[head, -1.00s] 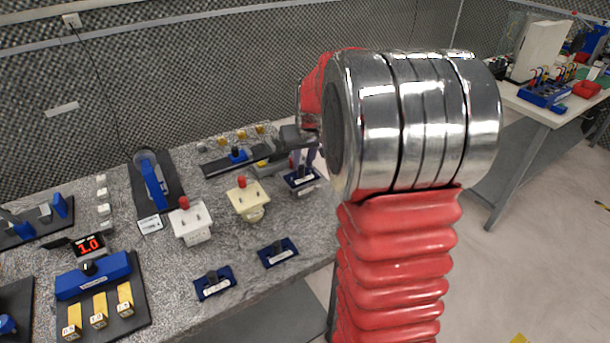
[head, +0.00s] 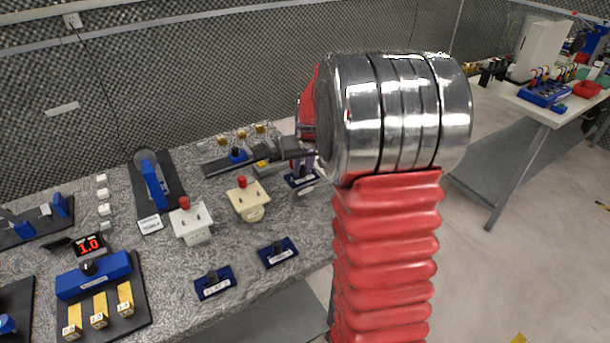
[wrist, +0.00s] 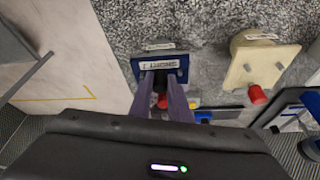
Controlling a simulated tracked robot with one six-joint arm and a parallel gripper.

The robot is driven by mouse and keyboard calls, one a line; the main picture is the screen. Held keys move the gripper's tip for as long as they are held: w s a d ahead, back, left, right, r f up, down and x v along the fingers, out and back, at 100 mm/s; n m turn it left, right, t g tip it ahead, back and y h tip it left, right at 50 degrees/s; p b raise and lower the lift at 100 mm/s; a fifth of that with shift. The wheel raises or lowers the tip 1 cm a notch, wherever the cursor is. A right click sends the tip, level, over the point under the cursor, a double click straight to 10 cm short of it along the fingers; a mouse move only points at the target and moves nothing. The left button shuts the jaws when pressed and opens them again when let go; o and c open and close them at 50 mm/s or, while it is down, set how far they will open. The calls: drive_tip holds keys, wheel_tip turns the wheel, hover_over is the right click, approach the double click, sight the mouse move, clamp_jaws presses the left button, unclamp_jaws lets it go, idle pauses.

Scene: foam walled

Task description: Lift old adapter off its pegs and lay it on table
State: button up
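A dark blue adapter plate (head: 302,181) with a white label sits at the right end of the bench; I take it to be the old adapter. In the wrist view this adapter (wrist: 172,62) lies directly under my fingertips, its label facing me. My gripper (wrist: 161,78) points down at it, two purple-grey fingers a small gap apart and reaching its middle. I cannot tell whether they clamp its grip. The pegs are hidden. In the head view my gripper (head: 303,166) is partly behind my arm.
Two similar blue adapters (head: 214,283) (head: 278,252) lie near the bench's front edge. A cream block with a red knob (head: 248,200) and a white one (head: 191,222) stand left of my gripper. A dark rail (head: 225,165) lies behind. Bare bench shows between them.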

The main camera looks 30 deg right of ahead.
sight(302, 168)
clamp_jaws()
drive_tip(key=shift+r, duration=0.15)
wheel_tip(302, 168, up, 10)
idle(0.5)
idle(0.4)
